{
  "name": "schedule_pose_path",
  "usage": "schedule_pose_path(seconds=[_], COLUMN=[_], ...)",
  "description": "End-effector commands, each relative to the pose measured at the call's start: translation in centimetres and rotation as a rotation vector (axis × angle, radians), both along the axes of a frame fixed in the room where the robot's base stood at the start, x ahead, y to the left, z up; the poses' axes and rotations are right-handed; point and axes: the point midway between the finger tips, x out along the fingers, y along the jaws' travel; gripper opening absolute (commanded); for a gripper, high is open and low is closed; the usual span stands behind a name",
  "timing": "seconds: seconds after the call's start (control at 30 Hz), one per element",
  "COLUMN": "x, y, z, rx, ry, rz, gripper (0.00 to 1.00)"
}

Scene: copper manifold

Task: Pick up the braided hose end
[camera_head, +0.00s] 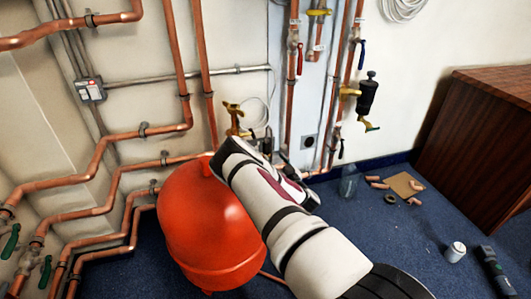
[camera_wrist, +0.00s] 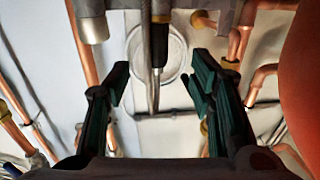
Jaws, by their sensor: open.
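In the wrist view, my gripper (camera_wrist: 157,85) is open, with one dark green finger on each side of the picture's middle. A thin grey hose (camera_wrist: 150,60) hangs down between the fingers and seems to be the braided hose. A dark end piece with a brass-coloured band (camera_wrist: 160,18) is beside it. Neither finger visibly touches the hose; the depth between them is hard to tell. In the head view, a pale loop (camera_head: 268,108) shows on the wall by a brass tap (camera_head: 234,118). My arm hides most of the gripper there.
A large red tank (camera_head: 205,225) stands close to my arm; its side (camera_wrist: 300,80) fills the wrist view's right edge. Copper pipes (camera_head: 205,75) run along the wall. A wooden cabinet (camera_head: 480,140) stands right. Loose fittings and a bottle (camera_head: 349,182) are on the blue floor.

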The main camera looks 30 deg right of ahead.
Motion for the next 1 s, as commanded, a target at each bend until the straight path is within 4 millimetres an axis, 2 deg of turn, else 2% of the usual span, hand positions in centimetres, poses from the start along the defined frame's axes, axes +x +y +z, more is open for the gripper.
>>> schedule_pose_path(seconds=[0.1, 0.2, 0.47, 0.8, 1.0], x=[2.2, 3.5, 5.0, 8.9, 9.5], y=[-0.2, -0.5, -0.8, -1.6, -1.7], z=[-0.2, -0.2, -0.1, -0.1, 0.0], rx=[-0.001, 0.0, -0.002, -0.001, 0.0], ry=[-0.002, 0.0, 0.0, 0.001, 0.002], rz=[0.002, 0.001, 0.001, 0.001, -0.001], gripper=[0.49, 0.49, 0.49, 0.49, 0.49])
